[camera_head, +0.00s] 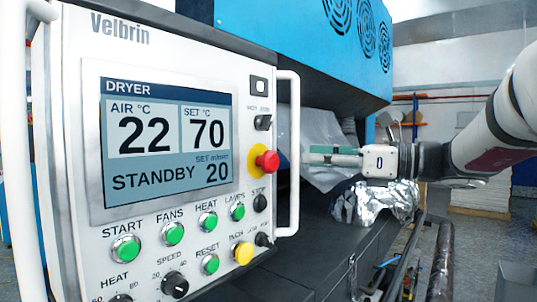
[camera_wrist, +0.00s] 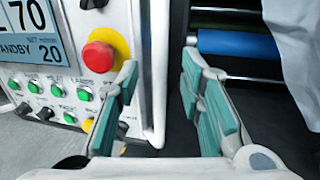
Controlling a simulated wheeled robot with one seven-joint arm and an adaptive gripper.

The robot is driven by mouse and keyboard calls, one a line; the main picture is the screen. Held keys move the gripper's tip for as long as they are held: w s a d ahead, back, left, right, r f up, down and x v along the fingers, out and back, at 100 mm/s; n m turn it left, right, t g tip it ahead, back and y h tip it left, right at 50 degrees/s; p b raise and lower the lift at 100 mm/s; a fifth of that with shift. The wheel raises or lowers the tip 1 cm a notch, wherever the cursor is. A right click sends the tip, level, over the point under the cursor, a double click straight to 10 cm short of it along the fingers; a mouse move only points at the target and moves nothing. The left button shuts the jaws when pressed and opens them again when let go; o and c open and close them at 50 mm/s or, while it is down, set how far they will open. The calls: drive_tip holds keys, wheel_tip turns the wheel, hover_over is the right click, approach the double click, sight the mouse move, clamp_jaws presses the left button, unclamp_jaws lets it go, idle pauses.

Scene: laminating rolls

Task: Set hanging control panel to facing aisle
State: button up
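The hanging control panel (camera_head: 160,50) is a pale box with a dark edge, a "DRYER" screen (camera_head: 168,140), and rows of buttons and knobs. It fills the left of the head view, its front turned toward me and slightly angled. A white upright handle (camera_head: 288,205) runs down its right edge; it also shows in the wrist view (camera_wrist: 158,75). My gripper (camera_head: 308,155) is beside this handle, pointing left at it. In the wrist view my gripper (camera_wrist: 160,68) is open, with the handle between its teal-padded fingers. I cannot tell whether either finger touches it.
A red emergency knob (camera_head: 267,161) on a yellow base sticks out close to my left finger. Another white handle (camera_head: 20,150) is on the panel's left. Behind stand a blue machine housing (camera_head: 290,45) and crumpled foil (camera_head: 385,202). A blue roller (camera_wrist: 238,44) shows behind my fingers.

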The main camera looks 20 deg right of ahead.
drive_tip(key=shift+x, duration=2.6)
clamp_jaws()
